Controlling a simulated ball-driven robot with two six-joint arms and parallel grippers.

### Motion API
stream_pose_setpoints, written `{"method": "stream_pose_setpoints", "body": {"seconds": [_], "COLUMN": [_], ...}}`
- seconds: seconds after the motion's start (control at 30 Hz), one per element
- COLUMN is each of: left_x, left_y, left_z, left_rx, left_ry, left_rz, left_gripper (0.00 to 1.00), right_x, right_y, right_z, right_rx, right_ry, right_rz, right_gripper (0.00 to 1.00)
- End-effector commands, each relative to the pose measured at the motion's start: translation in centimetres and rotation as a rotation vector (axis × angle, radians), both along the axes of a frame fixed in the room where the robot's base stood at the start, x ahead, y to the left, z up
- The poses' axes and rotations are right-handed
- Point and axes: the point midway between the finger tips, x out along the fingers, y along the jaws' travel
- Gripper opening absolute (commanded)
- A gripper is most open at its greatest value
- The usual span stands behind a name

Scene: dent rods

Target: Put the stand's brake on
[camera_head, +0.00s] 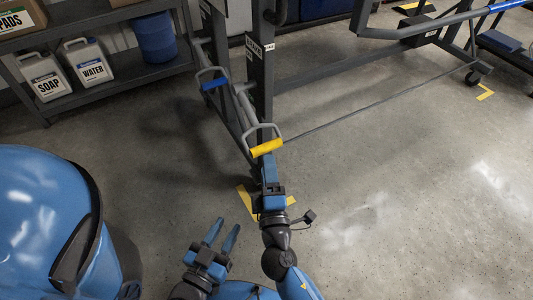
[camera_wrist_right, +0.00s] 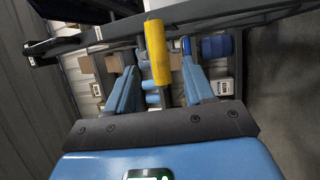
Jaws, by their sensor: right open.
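The dark stand (camera_head: 261,85) rises at the top centre of the head view. Two grey looped levers are low on it, one with a yellow grip (camera_head: 266,147), one with a blue grip (camera_head: 214,84). My right gripper (camera_head: 269,166) is open, just below the yellow grip. In the right wrist view the yellow grip (camera_wrist_right: 157,55) appears between the two parted fingers (camera_wrist_right: 160,85); contact cannot be told. My left gripper (camera_head: 222,234) is open and empty, low over the floor, left of my right arm.
A shelf (camera_head: 115,76) with soap (camera_head: 47,78) and water (camera_head: 88,63) jugs stands at the upper left. A big blue rounded body (camera_head: 40,215) fills the lower left. The stand's long rail (camera_head: 385,102) runs right to a caster (camera_head: 473,77).

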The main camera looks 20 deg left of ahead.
Motion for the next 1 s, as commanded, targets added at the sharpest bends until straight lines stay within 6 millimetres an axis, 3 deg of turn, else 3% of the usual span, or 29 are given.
{"method": "stream_pose_setpoints", "body": {"seconds": [0.1, 0.3, 1.0], "left_x": [0.0, 0.0, 0.0], "left_y": [0.0, 0.0, 0.0], "left_z": [0.2, 0.3, 0.3], "left_rx": [0.000, 0.000, 0.000], "left_ry": [0.000, 0.000, 0.000], "left_rz": [0.000, 0.000, 0.000], "left_gripper": [0.36, 0.36, 0.36], "right_x": [-1.6, -3.1, -3.4], "right_y": [-0.9, -1.7, -1.9], "right_z": [-0.4, -0.7, -0.7], "right_rx": [-0.002, -0.001, 0.001], "right_ry": [0.001, 0.001, 0.000], "right_rz": [0.003, 0.001, 0.000], "right_gripper": [0.53, 0.53, 0.53]}}
